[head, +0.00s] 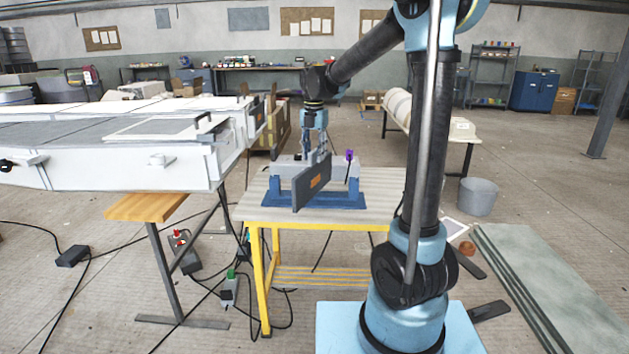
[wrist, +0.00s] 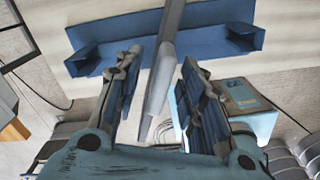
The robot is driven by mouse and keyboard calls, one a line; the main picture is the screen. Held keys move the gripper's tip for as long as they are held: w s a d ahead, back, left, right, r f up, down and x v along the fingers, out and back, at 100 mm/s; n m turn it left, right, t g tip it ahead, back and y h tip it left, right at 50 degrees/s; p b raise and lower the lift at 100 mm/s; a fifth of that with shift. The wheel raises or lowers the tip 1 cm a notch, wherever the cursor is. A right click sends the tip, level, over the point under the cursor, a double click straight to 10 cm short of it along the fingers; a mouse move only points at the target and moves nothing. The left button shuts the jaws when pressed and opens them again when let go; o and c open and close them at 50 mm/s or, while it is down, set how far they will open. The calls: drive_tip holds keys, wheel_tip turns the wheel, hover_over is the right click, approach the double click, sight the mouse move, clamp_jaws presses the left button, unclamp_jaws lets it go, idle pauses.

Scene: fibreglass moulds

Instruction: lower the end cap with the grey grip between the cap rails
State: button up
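The end cap (head: 314,184), a dark grey panel with an orange patch, hangs upright from my gripper (head: 318,153) in the head view. It is above and partly in front of a blue stand (head: 356,199). In the wrist view, the cap (wrist: 165,75) shows edge-on as a grey strip between the two fingers of my gripper (wrist: 163,55), crossing over the blue stand (wrist: 205,27). The cap rails cannot be made out for certain.
The stand rests on a yellow-legged table (head: 385,185). A pale block and a purple knob (head: 350,155) show behind the cap. Cables and a bucket (head: 478,197) are on the floor.

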sight(314, 162)
drive_tip(key=shift+s+f, duration=0.2)
drive_tip(key=shift+f, duration=1.8)
clamp_jaws()
